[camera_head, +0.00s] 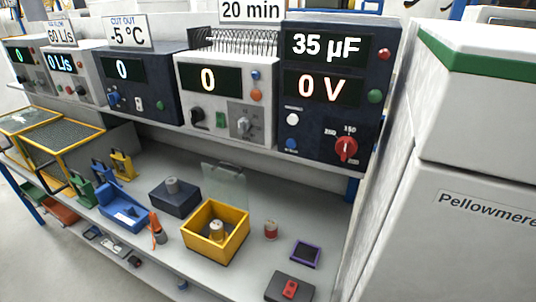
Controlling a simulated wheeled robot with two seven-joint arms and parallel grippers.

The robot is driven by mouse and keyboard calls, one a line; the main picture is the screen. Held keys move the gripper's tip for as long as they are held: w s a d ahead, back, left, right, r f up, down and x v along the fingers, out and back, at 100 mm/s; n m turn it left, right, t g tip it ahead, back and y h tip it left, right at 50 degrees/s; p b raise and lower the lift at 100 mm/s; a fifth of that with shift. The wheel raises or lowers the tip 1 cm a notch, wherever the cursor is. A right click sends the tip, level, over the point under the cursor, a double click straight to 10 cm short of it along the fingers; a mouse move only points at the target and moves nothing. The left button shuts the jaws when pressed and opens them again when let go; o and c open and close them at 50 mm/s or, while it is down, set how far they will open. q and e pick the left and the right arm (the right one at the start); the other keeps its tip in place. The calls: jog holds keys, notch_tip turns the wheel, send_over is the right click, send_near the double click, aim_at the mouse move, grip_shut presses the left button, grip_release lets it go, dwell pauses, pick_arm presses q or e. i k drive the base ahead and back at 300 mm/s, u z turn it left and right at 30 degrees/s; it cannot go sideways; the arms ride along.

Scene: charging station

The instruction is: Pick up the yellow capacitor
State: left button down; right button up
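No part is plainly recognisable as a yellow capacitor. An open yellow box (239,244) with a pale cylinder (216,230) inside stands on the lower bench, in front of an upright clear panel (224,182). A small yellow piece (123,166) stands farther back on the left, beside similar blue and green pieces. A small red and pale cylinder (270,230) stands upright to the right of the yellow box. Neither of my grippers is in view.
The bench (240,279) also holds a dark block with a grey cylinder (176,199), a blue tray (122,208), a purple-framed square (305,252) and a dark box with a red switch (289,288). The instrument shelf overhangs the back. A white cabinet (440,220) stands at right.

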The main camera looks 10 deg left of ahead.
aim_at(217, 228)
jog(key=z, duration=1.7)
jog(key=k, duration=1.35)
jog(key=u, duration=0.65)
